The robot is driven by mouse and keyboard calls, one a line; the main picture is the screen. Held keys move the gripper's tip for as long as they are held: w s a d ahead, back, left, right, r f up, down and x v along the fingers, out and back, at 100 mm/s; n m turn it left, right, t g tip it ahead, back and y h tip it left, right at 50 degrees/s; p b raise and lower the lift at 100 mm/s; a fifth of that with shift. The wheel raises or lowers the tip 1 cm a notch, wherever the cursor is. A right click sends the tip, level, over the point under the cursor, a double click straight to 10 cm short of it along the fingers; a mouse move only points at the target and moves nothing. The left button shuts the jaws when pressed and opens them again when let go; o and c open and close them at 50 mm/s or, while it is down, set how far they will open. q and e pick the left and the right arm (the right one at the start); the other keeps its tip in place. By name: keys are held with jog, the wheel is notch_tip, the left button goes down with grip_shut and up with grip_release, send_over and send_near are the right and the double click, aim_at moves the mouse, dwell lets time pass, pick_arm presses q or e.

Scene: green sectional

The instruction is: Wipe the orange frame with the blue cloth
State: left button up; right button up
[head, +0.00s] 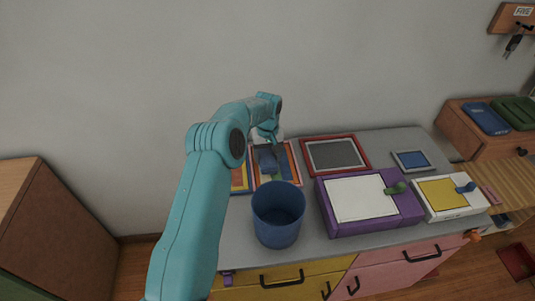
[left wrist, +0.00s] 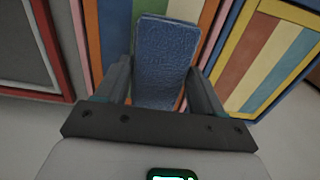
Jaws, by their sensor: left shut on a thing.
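The orange frame (head: 294,160) holds a striped picture and lies near the back of the grey counter, partly hidden behind my left arm in the head view. My left gripper (head: 268,146) is over it and shut on the blue cloth (head: 268,160). In the left wrist view, the cloth (left wrist: 165,50) stands as a folded blue pad between the two fingers (left wrist: 161,88). The orange frame (left wrist: 86,40) shows behind the cloth, with its stripes on both sides. I cannot tell whether the cloth touches it. My right gripper is out of view.
A blue cup (head: 278,222) stands in front of the orange frame. A red frame (head: 362,160) is to its right, and a yellow-and-blue striped frame (head: 240,180) to its left. A purple box (head: 372,225), a white-and-yellow box (head: 470,207) and a small blue frame (head: 412,161) fill the right side.

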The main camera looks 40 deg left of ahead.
pick_arm(q)
jog(key=shift+f+b, duration=0.5)
jog(key=shift+f, duration=0.1)
dwell(0.5)
